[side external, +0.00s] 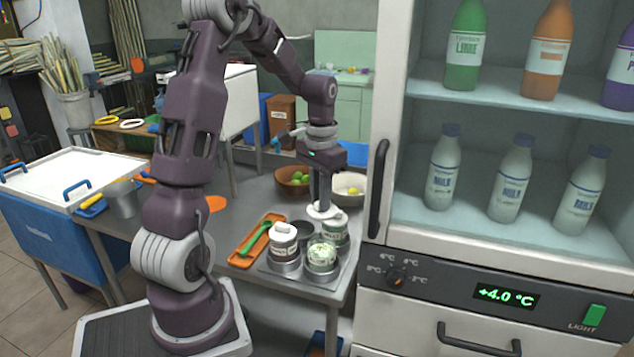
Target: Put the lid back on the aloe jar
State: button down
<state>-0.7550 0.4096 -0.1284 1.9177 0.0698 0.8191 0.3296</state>
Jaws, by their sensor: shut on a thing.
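My gripper (320,198) points straight down over the back of the jar rack and is shut on a white lid (325,212). The lid is just above or at the back right jar (336,233), which has a green-marked label; I cannot tell whether they touch. A front jar (321,257) shows a pale green speckled top and no white lid. A left jar (284,242) wears a white lid with a knob. The labels are too small to read, so I cannot tell which is the aloe jar.
The metal rack (306,279) holds the jars near the table's front edge. An orange tray (247,249) with a green spoon lies left. A brown bowl of limes (292,182) and a white bowl (349,187) stand behind. The fridge (383,130) closes off the right side.

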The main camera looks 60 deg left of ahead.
notch_tip(320, 180, down, 9)
dwell(0.6)
jog(key=shift+f, duration=0.1)
dwell(1.6)
jog(key=c, duration=0.8)
grip_release()
jog(key=shift+c, duration=0.2)
jog(key=shift+r, duration=3.5)
grip_shut()
